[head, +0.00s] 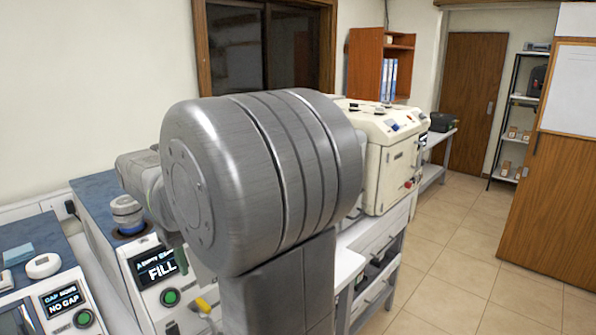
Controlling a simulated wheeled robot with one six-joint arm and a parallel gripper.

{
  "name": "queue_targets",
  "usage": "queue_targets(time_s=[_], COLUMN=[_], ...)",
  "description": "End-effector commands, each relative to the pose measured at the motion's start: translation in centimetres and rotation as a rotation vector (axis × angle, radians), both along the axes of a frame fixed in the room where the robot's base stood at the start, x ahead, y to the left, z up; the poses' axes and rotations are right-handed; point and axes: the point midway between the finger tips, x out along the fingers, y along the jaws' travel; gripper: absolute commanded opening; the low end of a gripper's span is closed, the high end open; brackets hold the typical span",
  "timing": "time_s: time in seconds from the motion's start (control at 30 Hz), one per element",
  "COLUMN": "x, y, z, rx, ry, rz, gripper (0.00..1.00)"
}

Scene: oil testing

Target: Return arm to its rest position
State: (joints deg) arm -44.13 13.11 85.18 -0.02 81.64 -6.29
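My arm fills the middle of the head view as a large grey metal joint, with more of my arm behind it at left. Left of the joint is a machine with a blue top and a screen (160,268) reading "FILL". A round metal piece with a blue ring (127,212) sits on this machine's top.
Another station at far left has a screen (62,299) reading "NO CAP" and a white round piece (43,266) on top. A cream machine (392,165) stands on a bench right of my arm. A wooden cabinet (558,190) stands at right. Tiled floor (455,255) between is clear.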

Motion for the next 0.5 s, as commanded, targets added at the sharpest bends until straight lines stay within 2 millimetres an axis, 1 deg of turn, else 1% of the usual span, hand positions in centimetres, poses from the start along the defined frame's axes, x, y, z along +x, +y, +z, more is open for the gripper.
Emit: queue_targets(time_s=[0.03, 0.3, 0.5], x=[-0.1, -0.1, -0.1], y=[-0.1, -0.1, -0.1], z=[-1.1, -6.5, -9.6], rx=[-0.003, -0.004, -0.002], ry=[0.004, 0.005, 0.003], rz=[0.000, -0.001, -0.001], gripper=[0.36, 0.36, 0.36])
